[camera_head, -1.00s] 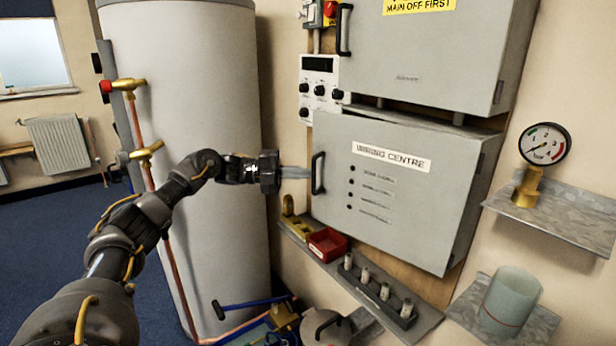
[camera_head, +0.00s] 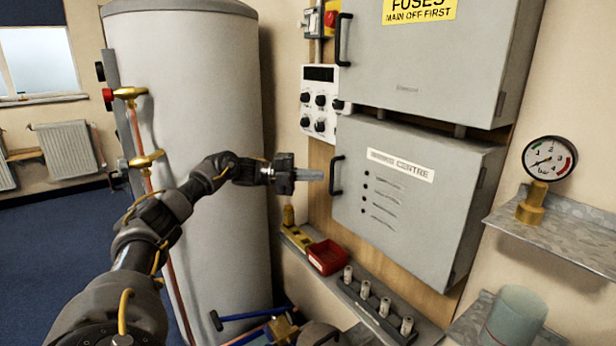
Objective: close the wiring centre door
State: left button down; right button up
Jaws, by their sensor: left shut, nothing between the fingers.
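The wiring centre (camera_head: 400,240) is a grey wall box with a labelled front door, below the fuse box in the head view. Its door looks shut or nearly shut; I cannot tell whether a thin gap is left. The black door handle (camera_head: 336,175) is on the door's left edge. My left gripper (camera_head: 312,175) is shut and empty, just left of the handle, with its fingertips pointing at it. A small gap seems to show between fingertips and handle. My right gripper is out of view.
A grey fuse box (camera_head: 430,55) hangs directly above. Below are a shelf with a red tray (camera_head: 327,257) and a rack of several small pieces (camera_head: 378,305). A pressure gauge (camera_head: 549,159) stands on a right-hand shelf. A large grey cylinder (camera_head: 190,110) stands behind my left arm.

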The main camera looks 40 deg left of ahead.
pick_arm(q)
jog(key=f+v, duration=0.1)
jog(key=v, duration=1.1)
jog(key=shift+w, duration=0.2)
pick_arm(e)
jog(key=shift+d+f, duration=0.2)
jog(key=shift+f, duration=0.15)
